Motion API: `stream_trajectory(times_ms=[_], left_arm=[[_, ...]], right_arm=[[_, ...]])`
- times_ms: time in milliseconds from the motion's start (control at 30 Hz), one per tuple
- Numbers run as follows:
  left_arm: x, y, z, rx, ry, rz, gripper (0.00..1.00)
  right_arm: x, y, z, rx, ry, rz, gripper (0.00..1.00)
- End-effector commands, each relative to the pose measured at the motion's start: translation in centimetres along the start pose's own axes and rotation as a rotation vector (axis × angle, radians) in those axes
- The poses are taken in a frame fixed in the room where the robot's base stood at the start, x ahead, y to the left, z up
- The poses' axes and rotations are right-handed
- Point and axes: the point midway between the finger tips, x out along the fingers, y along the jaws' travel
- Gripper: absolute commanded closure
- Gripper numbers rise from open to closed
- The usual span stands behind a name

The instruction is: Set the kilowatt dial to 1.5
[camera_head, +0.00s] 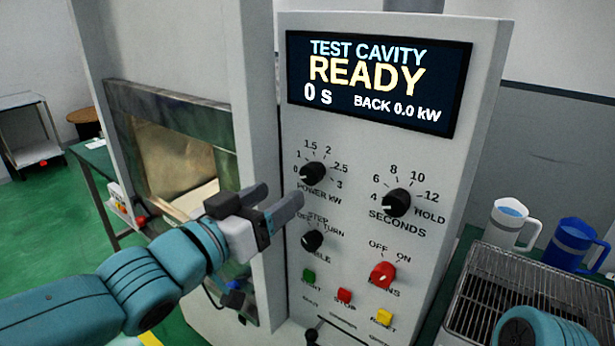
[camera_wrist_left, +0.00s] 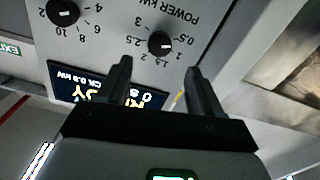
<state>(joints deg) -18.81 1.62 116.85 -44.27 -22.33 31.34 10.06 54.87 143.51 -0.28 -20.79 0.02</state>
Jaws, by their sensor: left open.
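The kilowatt dial (camera_head: 312,173), a round black knob marked POWER KW, sits on the grey panel below the display. Its white mark points left, toward the low end of the scale. In the left wrist view the dial (camera_wrist_left: 161,44) appears upside down, with its mark near the 0.5 side. My left gripper (camera_head: 277,200) is open and empty, to the lower left of the dial and apart from it. Its two fingers (camera_wrist_left: 160,80) point toward the panel, with the dial seen between and beyond their tips. My right gripper is out of view.
The seconds dial (camera_head: 397,202) is right of the kilowatt dial. A smaller black knob (camera_head: 312,240), the red mains knob (camera_head: 382,275) and coloured buttons sit below. The display (camera_head: 375,82) reads READY. A wire rack (camera_head: 510,290) and two jugs stand at right.

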Motion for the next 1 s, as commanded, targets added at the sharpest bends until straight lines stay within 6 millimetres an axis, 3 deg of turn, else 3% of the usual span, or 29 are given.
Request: stream_trajectory(times_ms=[200,400,800,967,1000], left_arm=[[5.1,0.0,-0.1,-0.001,-0.002,0.0,0.34],[8.0,0.0,-0.1,-0.001,-0.001,-0.002,0.34],[9.0,0.2,0.1,-0.001,0.0,-0.004,0.34],[9.0,0.2,0.1,-0.001,0.0,-0.004,0.87],[9.0,0.1,0.1,-0.001,0.0,-0.004,0.91]], right_arm=[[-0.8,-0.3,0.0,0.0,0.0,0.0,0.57],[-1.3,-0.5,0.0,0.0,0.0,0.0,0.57],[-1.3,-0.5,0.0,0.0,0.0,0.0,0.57],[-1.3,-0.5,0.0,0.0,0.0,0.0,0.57],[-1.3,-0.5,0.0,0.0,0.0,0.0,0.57]])
